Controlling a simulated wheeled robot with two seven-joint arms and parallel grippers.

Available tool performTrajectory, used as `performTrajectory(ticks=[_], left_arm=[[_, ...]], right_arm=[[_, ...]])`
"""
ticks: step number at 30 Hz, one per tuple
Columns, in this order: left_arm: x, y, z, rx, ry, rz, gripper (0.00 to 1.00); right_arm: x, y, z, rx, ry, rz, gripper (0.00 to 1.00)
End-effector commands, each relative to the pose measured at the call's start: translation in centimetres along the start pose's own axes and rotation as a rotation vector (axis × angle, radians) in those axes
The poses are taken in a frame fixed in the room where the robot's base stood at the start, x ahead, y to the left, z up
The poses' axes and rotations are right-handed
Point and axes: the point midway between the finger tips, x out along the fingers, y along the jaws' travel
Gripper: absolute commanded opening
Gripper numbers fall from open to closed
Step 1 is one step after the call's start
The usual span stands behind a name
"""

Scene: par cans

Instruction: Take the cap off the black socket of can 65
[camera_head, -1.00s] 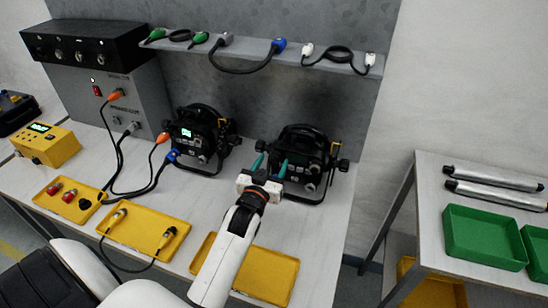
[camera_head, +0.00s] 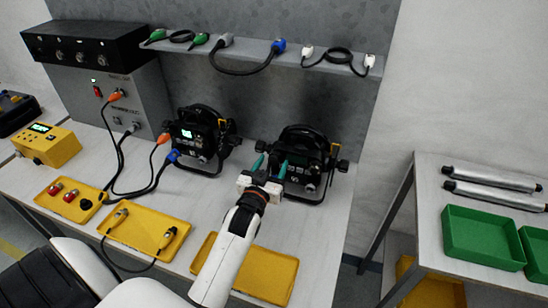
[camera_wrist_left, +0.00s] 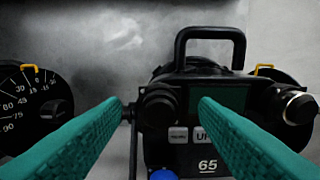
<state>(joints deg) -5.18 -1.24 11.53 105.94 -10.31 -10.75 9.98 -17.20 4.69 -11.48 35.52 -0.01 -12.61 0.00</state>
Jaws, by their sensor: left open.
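Can 65 (camera_head: 309,146) is the right-hand black par can on the bench. In the left wrist view its front (camera_wrist_left: 205,140) shows the number 65, a display, buttons and side knobs. A bit of blue (camera_wrist_left: 162,174) shows at the bottom edge there. I cannot make out the black socket or its cap; the lower part of the can is cut off in the wrist view and small in the head view. My left gripper (camera_head: 270,166) is open and empty, its teal fingers in front of the can's left side. The fingers also show in the wrist view (camera_wrist_left: 160,102). My right gripper is not in view.
Another black can (camera_head: 200,137) stands to the left, with orange and blue plugs on cables. Yellow trays (camera_head: 262,284) lie along the front of the bench. A shelf (camera_head: 240,52) with cables hangs above. A side table with green bins (camera_head: 482,254) stands right.

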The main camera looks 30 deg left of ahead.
Motion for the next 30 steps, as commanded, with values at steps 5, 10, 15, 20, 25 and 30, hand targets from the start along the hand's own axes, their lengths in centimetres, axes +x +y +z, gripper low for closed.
performTrajectory(ticks=[5,10,15,20,25,30], left_arm=[[-0.01,0.01,-0.01,0.000,0.000,0.000,0.55],[-0.01,0.01,-0.02,0.000,0.000,0.000,0.45],[-0.01,0.00,-0.02,0.000,0.000,0.000,0.17],[-0.01,0.00,-0.02,0.000,0.000,0.000,0.00],[0.00,0.00,-0.01,0.000,0.000,0.000,0.00],[-0.02,0.00,0.01,0.000,0.000,0.000,0.00]], right_arm=[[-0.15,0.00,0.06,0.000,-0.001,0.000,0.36],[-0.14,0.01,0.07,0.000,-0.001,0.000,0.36],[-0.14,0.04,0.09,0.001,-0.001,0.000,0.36],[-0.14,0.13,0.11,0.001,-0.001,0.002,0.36],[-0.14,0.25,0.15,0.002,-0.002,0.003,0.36],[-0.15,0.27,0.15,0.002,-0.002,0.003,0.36]])
